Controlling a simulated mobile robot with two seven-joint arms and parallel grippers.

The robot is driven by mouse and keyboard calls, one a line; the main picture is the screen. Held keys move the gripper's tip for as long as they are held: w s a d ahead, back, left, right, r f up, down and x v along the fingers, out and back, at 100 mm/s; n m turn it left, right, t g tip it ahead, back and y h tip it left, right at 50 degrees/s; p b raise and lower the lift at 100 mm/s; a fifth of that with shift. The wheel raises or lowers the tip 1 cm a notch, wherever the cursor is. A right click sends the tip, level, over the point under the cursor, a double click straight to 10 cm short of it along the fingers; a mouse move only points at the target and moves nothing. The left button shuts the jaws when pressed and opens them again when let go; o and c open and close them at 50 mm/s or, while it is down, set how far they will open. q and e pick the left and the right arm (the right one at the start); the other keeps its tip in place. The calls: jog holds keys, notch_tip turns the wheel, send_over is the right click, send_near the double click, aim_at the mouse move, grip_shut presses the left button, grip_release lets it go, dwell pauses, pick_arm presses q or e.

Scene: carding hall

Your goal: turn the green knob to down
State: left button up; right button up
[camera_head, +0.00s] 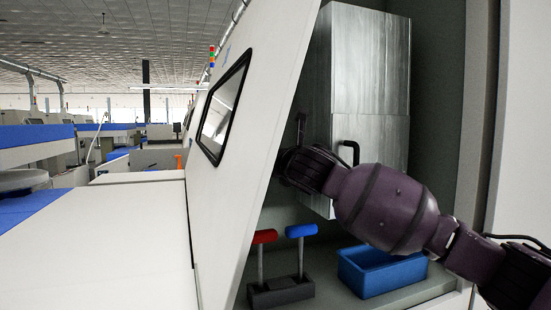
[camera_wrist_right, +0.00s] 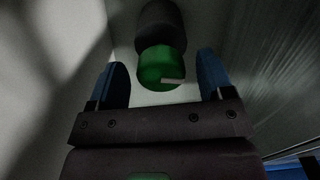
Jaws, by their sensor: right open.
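The green knob (camera_wrist_right: 160,66) shows in the right wrist view on a dark round base, with a pale pointer mark aimed to the right. My right gripper (camera_wrist_right: 163,80) is open, its two blue fingers on either side of the knob with gaps to both. I cannot tell how deep the fingers reach beside it. In the head view my right arm comes in from the right, and its gripper end (camera_head: 299,150) is at the edge of the slanted white panel. The knob is hidden in that view. My left gripper is not in view.
A slanted white panel (camera_head: 235,170) with a dark-framed window stands left of the arm. A metal cabinet (camera_head: 370,60) with a black handle is behind it. Below are a red-topped lever (camera_head: 264,237), a blue-topped lever (camera_head: 301,231) and a blue bin (camera_head: 375,278).

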jog(key=shift+w+a, duration=0.2)
jog(key=shift+w, duration=0.6)
jog(key=shift+c, duration=0.3)
